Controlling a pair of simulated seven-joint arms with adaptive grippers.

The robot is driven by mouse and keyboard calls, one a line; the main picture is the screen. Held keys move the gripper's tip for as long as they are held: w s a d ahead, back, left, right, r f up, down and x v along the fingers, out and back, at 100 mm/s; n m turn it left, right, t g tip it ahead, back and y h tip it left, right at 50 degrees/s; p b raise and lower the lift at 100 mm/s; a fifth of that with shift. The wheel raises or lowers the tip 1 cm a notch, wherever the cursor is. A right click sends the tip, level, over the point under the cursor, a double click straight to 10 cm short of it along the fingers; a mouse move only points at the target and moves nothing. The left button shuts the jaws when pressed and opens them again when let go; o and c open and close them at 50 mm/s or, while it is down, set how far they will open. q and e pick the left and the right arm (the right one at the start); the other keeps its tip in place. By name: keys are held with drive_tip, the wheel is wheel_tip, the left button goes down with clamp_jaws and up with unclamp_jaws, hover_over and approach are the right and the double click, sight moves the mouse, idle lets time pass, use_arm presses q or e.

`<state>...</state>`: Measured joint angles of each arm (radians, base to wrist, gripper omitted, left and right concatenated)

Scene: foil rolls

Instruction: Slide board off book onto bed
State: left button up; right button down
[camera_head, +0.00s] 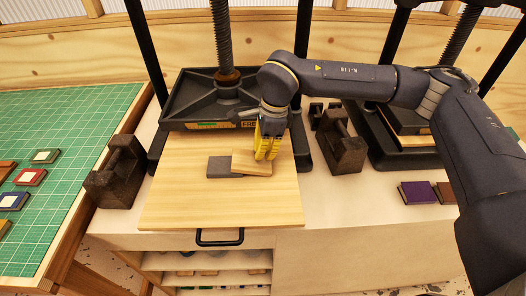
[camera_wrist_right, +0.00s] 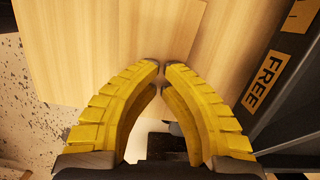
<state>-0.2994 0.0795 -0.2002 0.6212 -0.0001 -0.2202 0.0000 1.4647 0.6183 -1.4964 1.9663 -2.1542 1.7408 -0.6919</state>
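A small light-wood board (camera_head: 240,160) lies partly over a flat grey book (camera_head: 221,170), which shows to its left and lower left. Both are on the pale wooden bed (camera_head: 180,205) in front of the press. My right gripper (camera_head: 266,157) points down at the right part of the board with its yellow fingers. In the right wrist view the fingertips (camera_wrist_right: 161,67) are close together, over or touching the board (camera_wrist_right: 95,45); contact is unclear. Nothing shows gripped between them. The board's right part is partly hidden behind the fingers. My left gripper is not in view.
The black press platen (camera_head: 190,99) stands behind the bed. Dark blocks flank the bed at left (camera_head: 118,172) and right (camera_head: 343,150). A black handle (camera_head: 220,242) is at the bed's front. Bare bed lies in front of the book and left of it.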

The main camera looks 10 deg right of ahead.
drive_tip(key=shift+r, duration=0.7)
drive_tip(key=shift+d, duration=0.2)
drive_tip(key=d, duration=1.1)
drive_tip(key=shift+s+d, duration=0.3)
drive_tip(key=shift+s, duration=0.1)
